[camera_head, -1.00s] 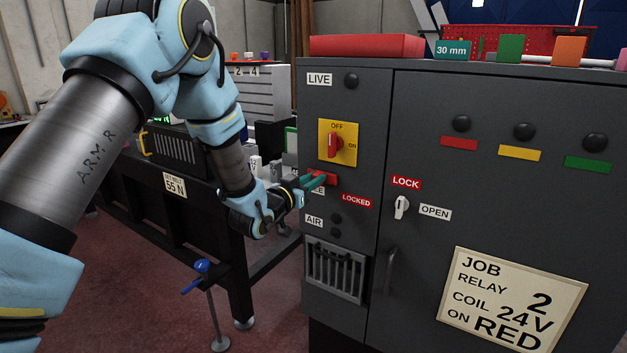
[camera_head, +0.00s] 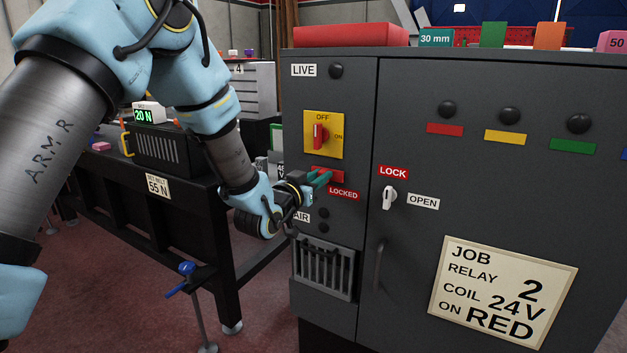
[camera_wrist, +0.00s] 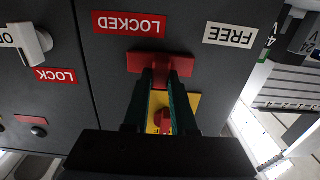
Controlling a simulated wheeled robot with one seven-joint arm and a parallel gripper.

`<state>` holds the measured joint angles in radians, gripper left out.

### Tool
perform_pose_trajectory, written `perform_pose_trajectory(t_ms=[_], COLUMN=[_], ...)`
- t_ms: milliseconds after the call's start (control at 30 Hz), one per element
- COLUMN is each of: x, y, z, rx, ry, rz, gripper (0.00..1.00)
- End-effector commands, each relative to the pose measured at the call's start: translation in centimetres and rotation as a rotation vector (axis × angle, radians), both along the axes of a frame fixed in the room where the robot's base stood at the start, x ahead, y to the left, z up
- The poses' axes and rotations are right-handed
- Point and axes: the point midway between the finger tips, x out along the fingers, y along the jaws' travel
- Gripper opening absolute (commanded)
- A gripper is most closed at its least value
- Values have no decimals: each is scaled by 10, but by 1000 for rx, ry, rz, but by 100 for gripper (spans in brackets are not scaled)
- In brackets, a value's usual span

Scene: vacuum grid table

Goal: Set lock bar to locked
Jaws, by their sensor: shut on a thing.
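The red lock bar (camera_head: 336,176) sits on the dark grey cabinet, below the yellow switch plate. It also shows in the wrist view (camera_wrist: 160,60). My gripper (camera_head: 322,179) has its green fingers shut on the bar; both fingertips meet it in the wrist view (camera_wrist: 163,78). The red LOCKED label (camera_head: 344,194) is just below and right of the bar in the head view. In the wrist view, the bar is nearer the LOCKED label (camera_wrist: 129,24) than the white FREE label (camera_wrist: 230,34). My gripper hides FREE in the head view.
The red-handled OFF/ON switch (camera_head: 319,136) is just above the bar. A white LOCK/OPEN knob (camera_head: 389,198) and a door handle (camera_head: 379,264) are to the right. A vent box (camera_head: 325,268) juts out below. A dark table (camera_head: 150,225) stands left.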

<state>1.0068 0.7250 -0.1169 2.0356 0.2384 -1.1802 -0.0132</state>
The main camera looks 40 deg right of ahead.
Motion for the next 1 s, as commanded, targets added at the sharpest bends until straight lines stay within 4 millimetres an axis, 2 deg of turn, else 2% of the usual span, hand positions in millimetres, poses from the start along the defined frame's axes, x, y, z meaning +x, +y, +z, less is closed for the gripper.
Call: perform_pose_trajectory(t_ms=[100,133,400,733,867,1000], x=[0,0,1,0,-4,-11], y=[0,0,0,5,22,50], z=[0,0,0,-1,-2,-2], rx=[2,2,1,1,2,2], ry=[1,1,0,0,1,1], rz=[-1,0,1,2,3,3], gripper=[0,25,55,55,55,55])
